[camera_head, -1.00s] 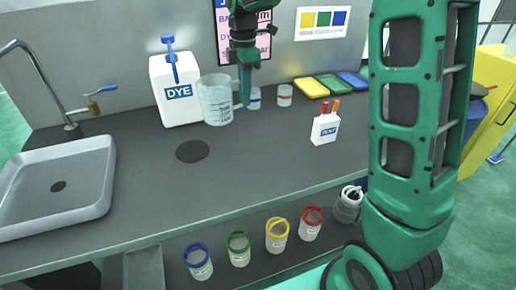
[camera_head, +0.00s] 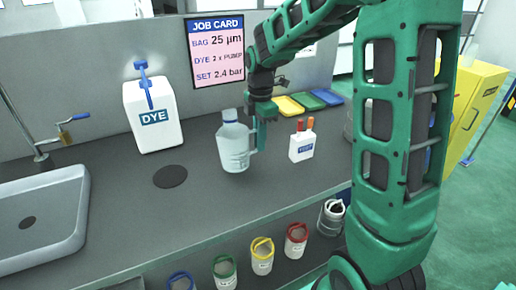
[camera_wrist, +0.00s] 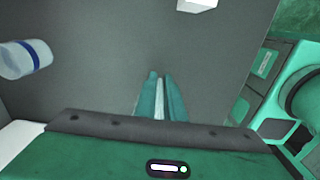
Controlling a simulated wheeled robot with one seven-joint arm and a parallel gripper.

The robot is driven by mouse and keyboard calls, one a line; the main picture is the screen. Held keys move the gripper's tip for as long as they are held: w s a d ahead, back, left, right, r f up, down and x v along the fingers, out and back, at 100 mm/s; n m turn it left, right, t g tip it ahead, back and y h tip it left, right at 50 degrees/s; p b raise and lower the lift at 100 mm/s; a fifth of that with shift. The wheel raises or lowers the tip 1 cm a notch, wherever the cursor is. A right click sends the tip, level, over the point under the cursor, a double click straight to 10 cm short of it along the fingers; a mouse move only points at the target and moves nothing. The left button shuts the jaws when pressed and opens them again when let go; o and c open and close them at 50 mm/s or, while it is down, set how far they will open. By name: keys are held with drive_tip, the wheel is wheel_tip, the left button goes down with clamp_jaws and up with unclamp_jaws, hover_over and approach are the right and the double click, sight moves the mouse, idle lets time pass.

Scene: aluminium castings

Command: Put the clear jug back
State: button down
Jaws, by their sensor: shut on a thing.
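The clear jug (camera_head: 235,152) is upright in the head view, left of my gripper. My gripper (camera_head: 262,135) is shut on its handle, at the jug's right side. In the wrist view the closed fingers (camera_wrist: 160,97) have a pale strip between them; the jug's body is not clearly seen there. I cannot tell whether the jug's base touches the worktop or hangs just above it.
A round dark disc (camera_head: 170,176) lies left of the jug on the grey worktop (camera_head: 120,210). A white DYE container (camera_head: 153,120) stands behind it. A blue-banded cup (camera_wrist: 25,58) stands close behind the jug, and a white box with red-capped sticks (camera_head: 301,147) stands right.

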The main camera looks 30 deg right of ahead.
drive_tip(key=shift+f, duration=1.4)
drive_tip(key=c, duration=1.8)
unclamp_jaws()
drive_tip(key=shift+f, duration=0.1)
drive_tip(key=shift+c, duration=0.2)
wheel_tip(320, 180, up, 12)
drive_tip(key=shift+r, duration=0.15)
drive_tip(key=s+d+f+m, duration=0.2)
drive_tip(key=s+d+m, duration=0.1)
drive_tip(key=s+m, duration=0.5)
drive_tip(key=s+d+f+m, duration=0.2)
drive_tip(key=s+m, duration=0.6)
drive_tip(key=s, duration=0.5)
drive_tip(key=s+d+f+m, duration=0.2)
drive_tip(key=s+d+m, duration=0.2)
drive_tip(key=s+m, duration=0.4)
drive_tip(key=shift+s+f, duration=0.3)
drive_tip(key=shift+s, duration=0.9)
